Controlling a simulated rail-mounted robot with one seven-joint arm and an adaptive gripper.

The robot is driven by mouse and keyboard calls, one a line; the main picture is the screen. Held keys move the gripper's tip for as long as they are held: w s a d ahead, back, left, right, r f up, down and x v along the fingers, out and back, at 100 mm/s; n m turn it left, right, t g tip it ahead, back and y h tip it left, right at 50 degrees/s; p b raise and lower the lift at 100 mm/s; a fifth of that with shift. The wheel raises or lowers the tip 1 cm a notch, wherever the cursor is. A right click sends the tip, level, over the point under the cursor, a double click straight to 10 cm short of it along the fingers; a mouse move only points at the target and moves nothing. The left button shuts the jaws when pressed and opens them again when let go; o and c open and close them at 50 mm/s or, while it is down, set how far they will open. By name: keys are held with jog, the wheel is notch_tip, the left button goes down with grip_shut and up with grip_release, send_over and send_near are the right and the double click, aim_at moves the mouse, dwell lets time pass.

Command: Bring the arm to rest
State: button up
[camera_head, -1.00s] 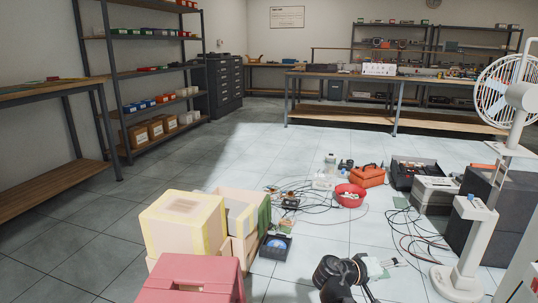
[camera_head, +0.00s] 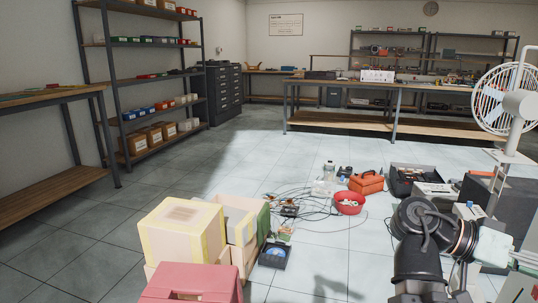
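My arm, dark with a thick elbow, rises from the bottom edge at the lower right. Its end reaches to the right, where a pale part that appears to be my gripper (camera_head: 495,247) shows in front of the white fan's stand. The fingers cannot be made out, so I cannot tell whether they are open or shut. I see nothing clearly held.
A white fan (camera_head: 503,98) stands at the right, close to my arm. Pale boxes (camera_head: 183,232) and a red case (camera_head: 190,284) are at the lower left. A red bowl (camera_head: 349,204), orange toolbox (camera_head: 366,183) and cables lie on the floor. The left floor is clear.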

jog(key=s+d+r+m+g+y, duration=0.1)
jog(key=s+r+m, duration=0.3)
jog(key=s+r, duration=0.45)
jog(key=w+d+f+n+t+p, duration=0.1)
jog(key=w+f+n+t+p, duration=0.2)
jog(key=w+f+n+p, duration=0.55)
jog(key=w+d+f+n+t+p, duration=0.1)
jog(key=w+f+n+t+p, duration=0.15)
jog(key=w+f, duration=0.6)
jog(key=w+a+f+n+t+y+p, duration=0.1)
jog(key=w+a+f+n+y+p, duration=0.25)
jog(key=f+p, duration=0.35)
jog(key=w+a+f+n+y+p, duration=0.25)
jog(key=a+f+p, duration=0.2)
jog(key=f, duration=0.45)
jog(key=s+a+f+n+g+y+p, duration=0.3)
jog(key=s+a+f+y+p, duration=0.2)
jog(key=s+a+f+p, duration=0.8)
jog(key=s+a+f+g+y+p, duration=0.1)
jog(key=s+a+f+y+p, duration=0.1)
jog(key=s+a, duration=0.7)
jog(key=shift+s+f+p, duration=0.4)
jog(key=shift+s+f, duration=0.3)
jog(key=shift+s, duration=0.55)
jog(key=shift+g, duration=0.25)
